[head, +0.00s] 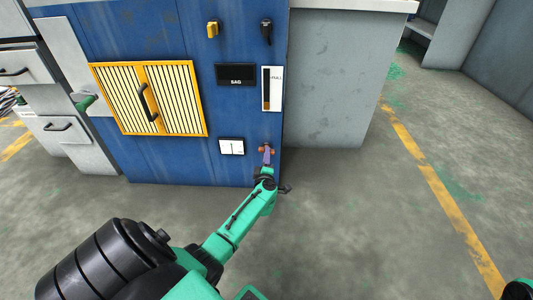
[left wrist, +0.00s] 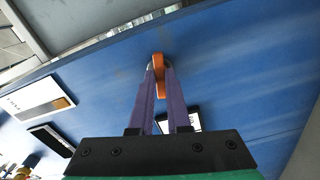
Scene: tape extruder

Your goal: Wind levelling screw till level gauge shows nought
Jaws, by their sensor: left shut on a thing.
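The levelling screw appears as an orange knob (head: 261,149) low on the blue machine front, near its right edge. It also shows in the left wrist view (left wrist: 158,62). My left gripper (head: 267,152) is shut on it, with a purple finger (left wrist: 144,100) on each side. A small white gauge (head: 231,147) with a dark mark sits left of the screw, partly hidden behind a finger in the wrist view (left wrist: 166,122). A tall white gauge (head: 264,89) with a dark column is higher up. I cannot tell which is the level gauge, and the readings are too small.
A black display (head: 236,74) and a yellow-framed grille door (head: 150,99) are on the blue front. A yellow switch (head: 212,30) and a black knob (head: 266,32) are above. A grey cabinet (head: 335,90) adjoins on the right. The floor in front is clear.

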